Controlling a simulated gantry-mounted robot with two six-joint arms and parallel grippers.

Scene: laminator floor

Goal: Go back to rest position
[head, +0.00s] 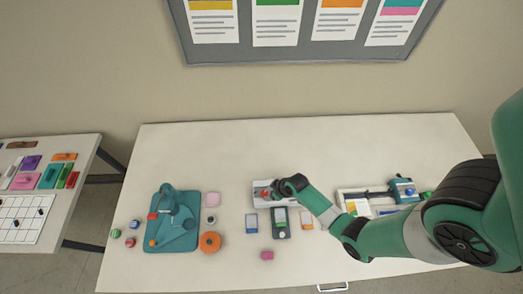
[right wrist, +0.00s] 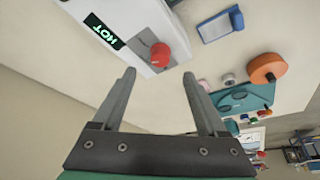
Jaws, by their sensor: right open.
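My right gripper (head: 279,187) reaches in from the right of the head view, at the right side of a small white machine (head: 257,203) with a red knob (head: 264,194). The right wrist view shows the gripper (right wrist: 160,78) with its two fingers spread and nothing between them. Beyond the fingertips, the white machine (right wrist: 122,20) carries a display (right wrist: 103,32) reading "HOT". Its red knob (right wrist: 160,54) is just past the fingertips, apart from them. The gripper hides part of the machine in the head view. My left gripper is in neither view.
A teal device (head: 172,240) stands on the white table's left, beside an orange disc (head: 209,242). Several small cards lie in front of the machine. A tray (head: 345,191) and a blue device (head: 403,190) lie near my right arm. The table's back strip is clear.

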